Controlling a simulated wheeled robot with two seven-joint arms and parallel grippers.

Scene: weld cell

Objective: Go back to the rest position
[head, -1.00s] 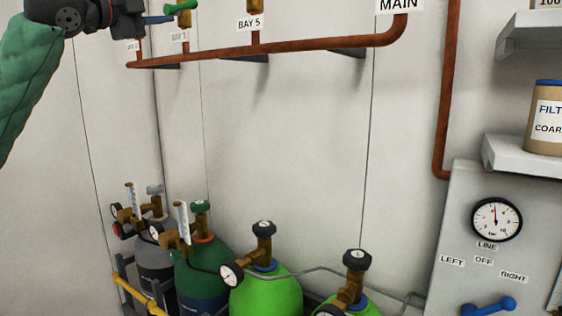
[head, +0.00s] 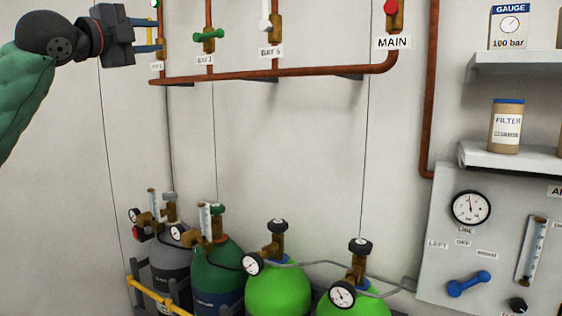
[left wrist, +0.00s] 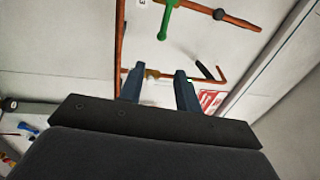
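My left gripper (head: 154,34) is at the upper left of the head view, in front of the wall beside the leftmost drop of the copper manifold (head: 270,74). In the left wrist view its two blue-grey fingers (left wrist: 159,88) stand apart. Wall, pipe and a small brass fitting (left wrist: 152,73) show between them, and I see nothing held. Whether a finger touches the pipe I cannot tell. My right gripper is in neither view.
A green-handled valve (head: 208,37), a white-handled valve (head: 267,20) and a red-handled valve (head: 391,8) are on the manifold. Several gas cylinders (head: 278,292) stand below behind a yellow rail (head: 155,297). A gauge panel (head: 440,235) and shelves (head: 510,158) are at right. The middle wall is clear.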

